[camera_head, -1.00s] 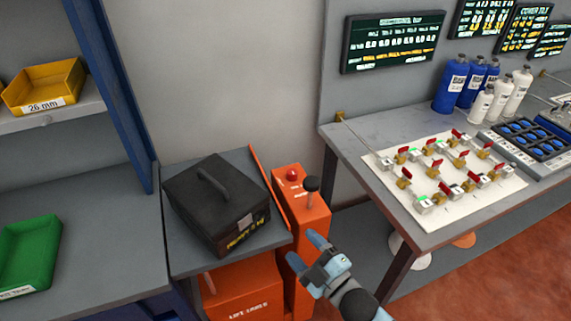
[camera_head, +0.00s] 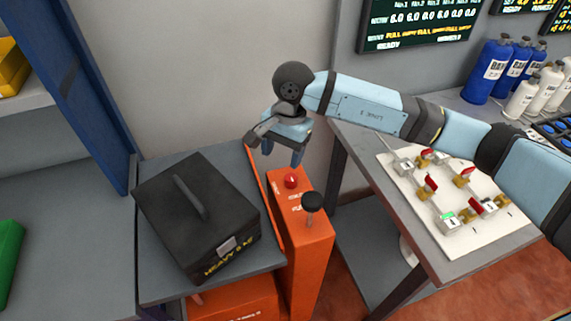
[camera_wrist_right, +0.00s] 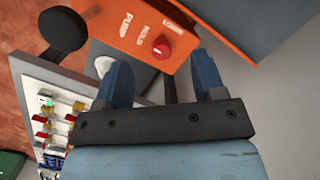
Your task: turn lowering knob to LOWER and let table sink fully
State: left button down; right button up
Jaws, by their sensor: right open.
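The red lowering knob (camera_head: 291,181) sits on top of the orange pedestal (camera_head: 305,245) of the lift table; it also shows in the right wrist view (camera_wrist_right: 161,46), beside the words HOLD and PUMP. The grey lift table top (camera_head: 160,285) carries a black case marked HEAVY (camera_head: 195,215). My right gripper (camera_head: 283,155) is open and empty, fingers pointing down, above and behind the knob in the head view. In the right wrist view its fingers (camera_wrist_right: 162,80) lie apart with the knob beyond them. My left gripper is out of view.
A black-knobbed pump lever (camera_head: 313,202) stands on the pedestal close in front of the red knob. A workbench (camera_head: 455,268) with a white valve board (camera_head: 420,205) is at the right, under my right arm. A blue-framed shelf (camera_head: 95,110) stands at the left.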

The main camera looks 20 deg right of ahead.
aim_at(291, 177)
jog(key=w+d+r+t+h, duration=0.1)
jog(key=w+d+h, duration=0.1)
jog(key=w+d, duration=0.1)
jog(key=f+p, duration=0.1)
jog(key=f, duration=0.5)
jog(key=f+p, duration=0.1)
jog(key=f, duration=0.4)
jog(key=shift+s+f, duration=0.2)
jog(key=shift+f, duration=0.2)
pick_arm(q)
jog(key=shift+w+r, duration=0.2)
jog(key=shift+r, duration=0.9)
pick_arm(e)
jog(key=shift+f, duration=0.7)
jog(key=c, duration=0.9)
